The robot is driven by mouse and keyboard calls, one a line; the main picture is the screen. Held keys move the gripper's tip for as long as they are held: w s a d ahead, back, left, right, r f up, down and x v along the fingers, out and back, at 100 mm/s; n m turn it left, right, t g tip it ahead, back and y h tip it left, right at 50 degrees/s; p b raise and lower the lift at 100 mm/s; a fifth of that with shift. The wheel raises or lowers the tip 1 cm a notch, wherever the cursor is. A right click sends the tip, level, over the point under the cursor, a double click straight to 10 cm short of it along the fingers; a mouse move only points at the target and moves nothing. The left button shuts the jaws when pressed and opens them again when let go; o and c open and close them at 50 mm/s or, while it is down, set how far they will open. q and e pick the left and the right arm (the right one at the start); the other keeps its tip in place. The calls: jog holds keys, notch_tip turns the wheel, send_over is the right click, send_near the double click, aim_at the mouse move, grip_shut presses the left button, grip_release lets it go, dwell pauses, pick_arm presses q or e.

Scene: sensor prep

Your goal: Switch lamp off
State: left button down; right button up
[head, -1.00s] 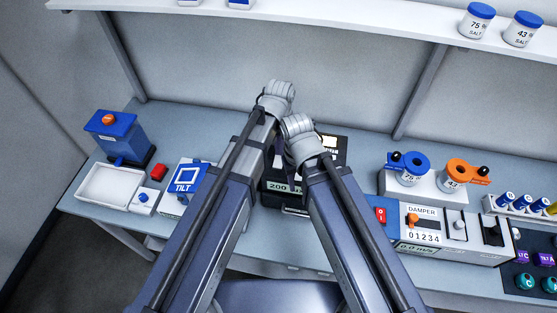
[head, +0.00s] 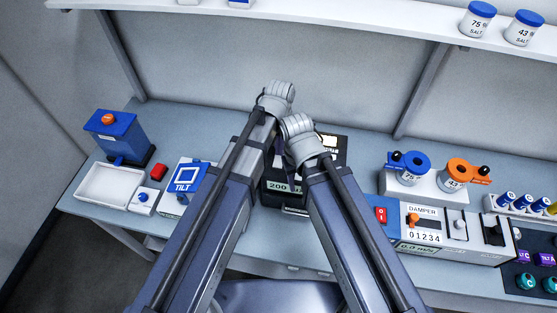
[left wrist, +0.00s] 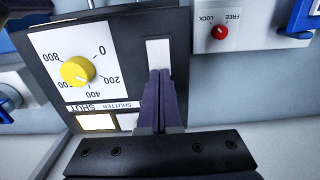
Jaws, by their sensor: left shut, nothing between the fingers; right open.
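A dark box (left wrist: 50,50) has a yellow knob (left wrist: 77,72) on a white dial marked 0 to 800. Beside the dial is a white switch (left wrist: 158,52). A lit yellowish window (left wrist: 97,122) sits by a label reading SHUTTER SHUT. My left gripper (left wrist: 159,75) is shut and empty, its purple fingertips at the switch; I cannot tell if they touch it. In the head view the box (head: 325,172) is largely behind my arms, with a display (head: 283,186) reading 200. No lamp is plainly marked. My right gripper is hidden behind my arm.
To the left stand a TILT device (head: 187,177), a white tray (head: 83,187) and a blue box (head: 125,135). To the right are a DAMPER panel (head: 424,228) and a jar holder (head: 425,193). A FREE/LOCK red knob (left wrist: 220,31) is near the dark box.

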pick_arm(q)
jog(key=shift+f+b, duration=0.7)
jog(key=shift+f, duration=0.05)
dwell(0.3)
notch_tip(320, 180, up, 7)
jog(key=p, duration=0.7)
jog(key=shift+r, duration=0.1)
dwell(0.3)
